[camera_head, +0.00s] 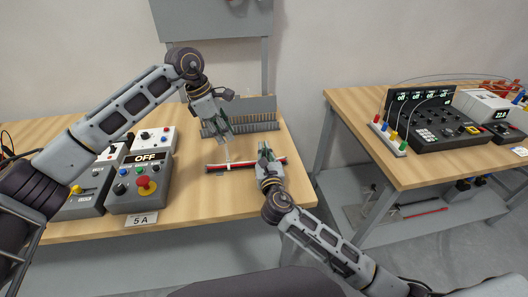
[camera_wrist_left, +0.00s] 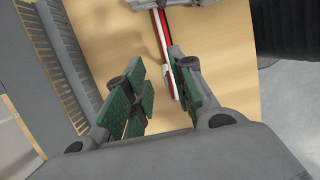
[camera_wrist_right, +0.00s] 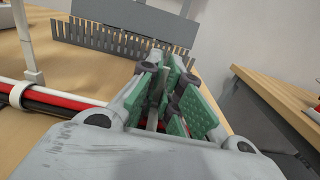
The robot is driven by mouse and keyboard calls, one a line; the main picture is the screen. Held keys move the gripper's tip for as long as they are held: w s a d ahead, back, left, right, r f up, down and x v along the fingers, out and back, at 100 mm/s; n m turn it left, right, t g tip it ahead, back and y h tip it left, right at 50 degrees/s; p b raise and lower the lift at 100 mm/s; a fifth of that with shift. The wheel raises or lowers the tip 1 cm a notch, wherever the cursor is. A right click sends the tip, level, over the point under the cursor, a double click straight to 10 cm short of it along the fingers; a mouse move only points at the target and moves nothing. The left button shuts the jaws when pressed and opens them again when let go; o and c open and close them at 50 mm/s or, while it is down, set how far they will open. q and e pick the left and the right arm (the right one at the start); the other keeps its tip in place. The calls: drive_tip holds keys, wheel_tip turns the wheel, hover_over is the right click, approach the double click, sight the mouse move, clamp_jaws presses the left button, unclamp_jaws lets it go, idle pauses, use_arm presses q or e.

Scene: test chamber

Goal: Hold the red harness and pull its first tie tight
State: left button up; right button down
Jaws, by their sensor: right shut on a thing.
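The red harness (camera_head: 222,167), a bundle of red and dark wires, lies across the wooden table in the head view. My right gripper (camera_head: 265,153) is shut on its right part; the grip itself is mostly hidden. In the right wrist view the harness (camera_wrist_right: 70,103) runs off to the left, with a white tie (camera_wrist_right: 17,93) around it and its white tail (camera_wrist_right: 28,40) standing upright. My left gripper (camera_head: 229,138) is above the harness near this tie. In the left wrist view its green-padded fingers (camera_wrist_left: 158,98) are apart, with nothing seen between them.
A grey comb-like rack (camera_head: 240,122) stands behind the harness. A control box with a red button (camera_head: 146,187) and an OFF display stands to the left. A second table (camera_head: 350,105) with instruments is on the right, across a gap. The table front (camera_head: 215,205) is clear.

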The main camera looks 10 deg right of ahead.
drive_tip(key=c, duration=1.5)
unclamp_jaws()
drive_tip(key=shift+c, duration=0.2)
drive_tip(key=shift+s, duration=0.15)
drive_tip(key=shift+s+a, duration=0.15)
drive_tip(key=shift+s, duration=5.7)
drive_tip(key=shift+s, duration=0.1)
